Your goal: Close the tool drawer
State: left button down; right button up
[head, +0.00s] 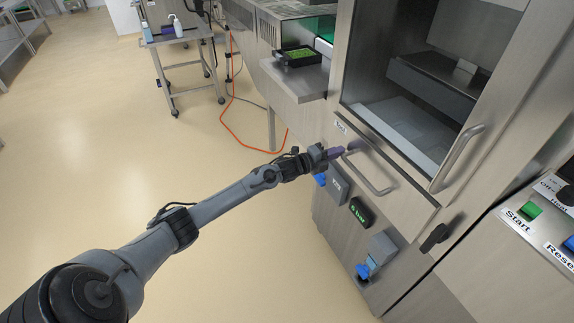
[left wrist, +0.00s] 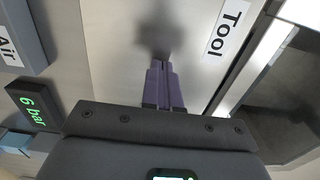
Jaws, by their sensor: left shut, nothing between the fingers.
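The tool drawer (head: 400,203) is a brushed steel front below the machine's glazed chamber, with a bar handle (head: 367,176) and a "Tool" label at its upper left. I cannot tell exactly how far it stands out from the machine. My left gripper (head: 343,151) reaches in from the left, its purple fingers shut and empty, pointing at the drawer front near the label and the handle's left end. In the left wrist view, the shut fingertips (left wrist: 160,65) are at or very near the bare front beside the label (left wrist: 228,29); contact is unclear. My right gripper is out of view.
Below the drawer are a grey "Air" box (head: 338,184), a "6 bar" display (head: 361,212) and blue-knobbed fittings (head: 363,271). A chamber door handle (head: 457,158) stands above right. A side shelf (head: 298,85) juts out above left. The floor to the left is open.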

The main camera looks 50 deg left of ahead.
pick_arm(q)
jog(key=s+f+p, duration=0.3)
jog(key=s+p, duration=0.3)
jog(key=s, duration=0.9)
jog(key=s+d+n+g+y+p, duration=0.1)
jog(key=s+d+n+g+p, duration=0.2)
jog(key=s+d, duration=0.5)
jog(key=s+d+n+p, duration=0.4)
jog(key=d, duration=0.8)
jog(key=s+d+r+n+g+y+p, duration=0.1)
jog(key=s+d+r+n+g, duration=0.3)
jog(key=s, duration=0.4)
jog(key=s+d+r+n+g+y+p, duration=0.1)
jog(key=s+d+r+n+g, duration=0.15)
jog(key=s+n+g, duration=0.45)
notch_tip(320, 180, up, 38)
jog(key=s+p, duration=0.1)
jog(key=p, duration=3.7)
jog(key=shift+s+a+r, duration=0.2)
jog(key=shift+s+a, duration=0.2)
jog(key=shift+a, duration=0.05)
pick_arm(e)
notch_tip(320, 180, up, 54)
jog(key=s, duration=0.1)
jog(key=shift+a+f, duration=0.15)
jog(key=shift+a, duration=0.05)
